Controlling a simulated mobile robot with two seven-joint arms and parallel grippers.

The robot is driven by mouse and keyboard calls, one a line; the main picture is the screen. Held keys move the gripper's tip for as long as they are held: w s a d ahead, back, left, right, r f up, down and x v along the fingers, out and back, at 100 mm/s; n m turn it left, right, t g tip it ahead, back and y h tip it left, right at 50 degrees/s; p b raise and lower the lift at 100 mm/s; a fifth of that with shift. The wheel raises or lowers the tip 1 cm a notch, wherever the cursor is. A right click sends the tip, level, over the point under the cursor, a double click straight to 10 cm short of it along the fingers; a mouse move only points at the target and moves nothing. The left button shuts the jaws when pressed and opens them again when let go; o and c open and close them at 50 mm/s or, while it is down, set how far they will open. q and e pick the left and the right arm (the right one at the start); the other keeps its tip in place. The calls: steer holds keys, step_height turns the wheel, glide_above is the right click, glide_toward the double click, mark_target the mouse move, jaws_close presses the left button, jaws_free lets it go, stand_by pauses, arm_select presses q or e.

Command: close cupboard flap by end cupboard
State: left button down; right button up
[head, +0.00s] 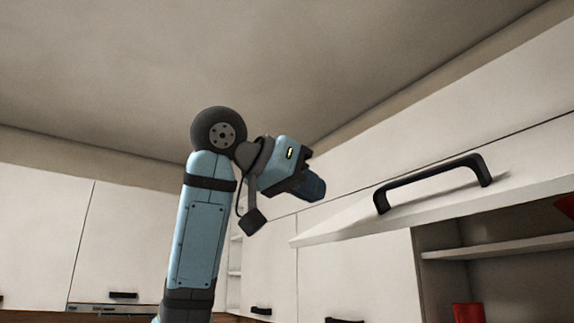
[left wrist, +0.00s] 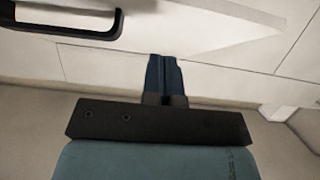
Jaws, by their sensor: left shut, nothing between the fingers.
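The white cupboard flap (head: 420,206) stands open at the right of the head view, tilted outward above an open compartment. A black bar handle (head: 432,181) is on its outer face. The flap (left wrist: 210,25) and its handle (left wrist: 65,30) also show at the top of the left wrist view. My left gripper (head: 316,190) is raised just left of the flap's left end. Its dark blue fingers (left wrist: 161,72) are shut together with nothing between them. I cannot tell whether they touch the flap. My right gripper is in neither view.
Under the flap are an open shelf (head: 500,246) and a red item (head: 467,314). Closed white cupboards (head: 365,265) stand below and left of the flap, with more cupboards (head: 42,225) along the left wall. The space below the ceiling is free.

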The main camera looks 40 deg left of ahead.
mark_target(347, 226)
arm_select(q)
steer(key=w+f, duration=0.1)
steer(key=w+d+f+p, duration=0.1)
steer(key=w, duration=0.1)
steer(key=shift+w+d+f, duration=0.1)
steer(key=shift+w+f, duration=0.05)
steer(key=shift+f, duration=0.2)
steer(key=shift+w+f, duration=0.25)
steer(key=shift+f, duration=0.5)
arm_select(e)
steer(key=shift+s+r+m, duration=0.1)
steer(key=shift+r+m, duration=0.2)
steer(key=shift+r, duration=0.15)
arm_select(q)
steer(key=shift+d, duration=0.1)
